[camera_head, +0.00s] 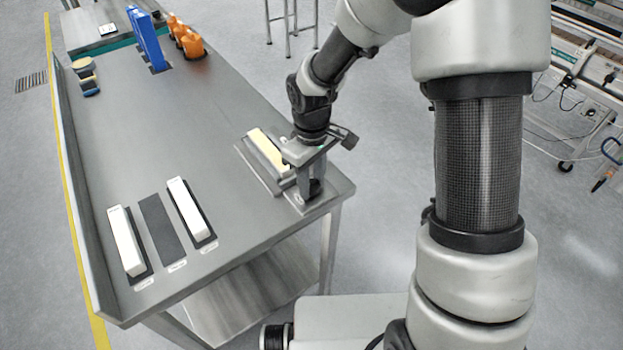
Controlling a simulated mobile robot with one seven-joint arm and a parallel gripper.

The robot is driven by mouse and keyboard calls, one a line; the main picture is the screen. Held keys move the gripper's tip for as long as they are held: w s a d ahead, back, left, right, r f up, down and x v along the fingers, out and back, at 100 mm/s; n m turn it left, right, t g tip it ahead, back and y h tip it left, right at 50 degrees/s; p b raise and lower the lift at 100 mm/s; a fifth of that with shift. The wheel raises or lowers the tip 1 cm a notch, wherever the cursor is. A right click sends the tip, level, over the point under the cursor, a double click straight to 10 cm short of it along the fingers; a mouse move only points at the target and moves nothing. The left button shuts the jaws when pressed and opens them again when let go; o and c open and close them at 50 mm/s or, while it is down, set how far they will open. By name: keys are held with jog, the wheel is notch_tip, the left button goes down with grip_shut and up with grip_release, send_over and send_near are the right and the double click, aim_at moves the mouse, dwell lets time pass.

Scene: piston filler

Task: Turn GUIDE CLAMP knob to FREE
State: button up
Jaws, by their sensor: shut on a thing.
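My gripper (311,190) points down at the right edge of the steel bench, at the near end of a metal fixture (255,165) that holds a cream-coloured block (267,148). It is shut on a small dark part there, which appears to be the GUIDE CLAMP knob. My gripper hides most of the knob, and no FREE marking or pointer can be read, so I cannot tell its setting.
Two white blocks (126,241) (191,209) lie on dark pads left of the fixture, with an empty dark pad (161,228) between them. A blue upright holder (147,40) and orange bottles (186,38) stand at the back. The bench (200,120) is clear mid-way.

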aim_at(312, 185)
jog(key=shift+r+n, duration=0.1)
jog(key=shift+n, duration=0.2)
jog(key=o, duration=1.1)
jog(key=shift+c, duration=0.2)
notch_tip(312, 185, up, 17)
jog(key=p, duration=0.2)
jog(key=shift+r, duration=0.15)
